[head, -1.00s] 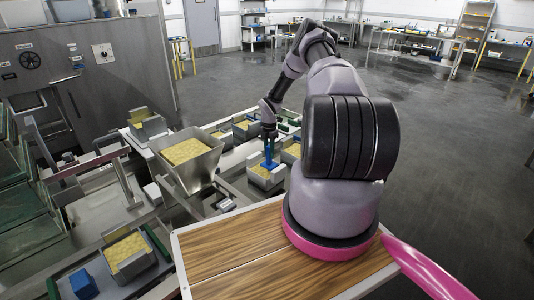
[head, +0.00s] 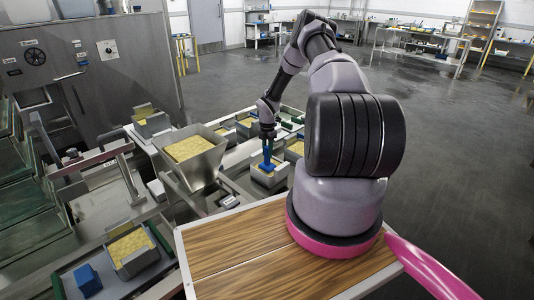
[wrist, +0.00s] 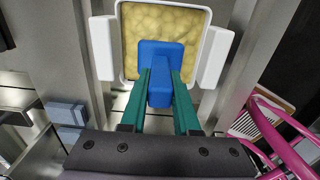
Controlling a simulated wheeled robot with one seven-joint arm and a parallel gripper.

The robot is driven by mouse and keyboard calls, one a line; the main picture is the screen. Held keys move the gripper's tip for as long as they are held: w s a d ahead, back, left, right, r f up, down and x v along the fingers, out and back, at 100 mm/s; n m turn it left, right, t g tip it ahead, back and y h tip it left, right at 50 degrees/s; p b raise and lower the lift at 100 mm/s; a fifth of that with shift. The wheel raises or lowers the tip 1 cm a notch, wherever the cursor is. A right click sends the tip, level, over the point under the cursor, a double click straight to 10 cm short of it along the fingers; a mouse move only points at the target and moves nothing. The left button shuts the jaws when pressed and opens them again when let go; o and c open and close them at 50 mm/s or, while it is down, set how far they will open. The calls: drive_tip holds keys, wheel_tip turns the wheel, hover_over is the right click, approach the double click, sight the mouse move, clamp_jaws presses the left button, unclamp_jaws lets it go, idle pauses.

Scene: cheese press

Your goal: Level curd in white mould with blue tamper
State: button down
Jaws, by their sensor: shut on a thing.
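The white mould (head: 270,182) stands on the metal bench left of my arm's base. Its yellow, lumpy curd (wrist: 140,28) shows in the wrist view, inside the pale square rim with a side flange (wrist: 103,48) at each side. My gripper (head: 267,140) is over this mould, pointing down. Its teal fingers (wrist: 160,82) are shut on the handle of the blue tamper (head: 267,160). The tamper (wrist: 172,49) covers the near middle part of the curd. I cannot tell whether its foot touches the curd. The curd under the tamper is hidden.
A hopper (head: 207,170) of yellow curd stands left of the mould. Other filled moulds are close by, one at the front left (head: 136,268) near a blue block (head: 87,280). A wooden top (head: 235,252) lies in front. Open floor is at the right.

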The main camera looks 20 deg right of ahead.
drive_tip(key=shift+s+a, duration=0.1)
drive_tip(key=shift+a, duration=0.25)
drive_tip(key=shift+w+d+f, duration=0.1)
drive_tip(key=shift+w+d, duration=0.15)
drive_tip(key=shift+d, duration=0.45)
drive_tip(key=shift+w+d, duration=0.2)
drive_tip(key=shift+d, duration=0.45)
drive_tip(key=shift+w+d+f, duration=0.1)
drive_tip(key=shift+w+d, duration=0.15)
drive_tip(key=shift+d, duration=0.45)
drive_tip(key=shift+r, duration=0.1)
wheel_tip(320, 180, up, 10)
idle(0.8)
drive_tip(key=shift+w, duration=0.1)
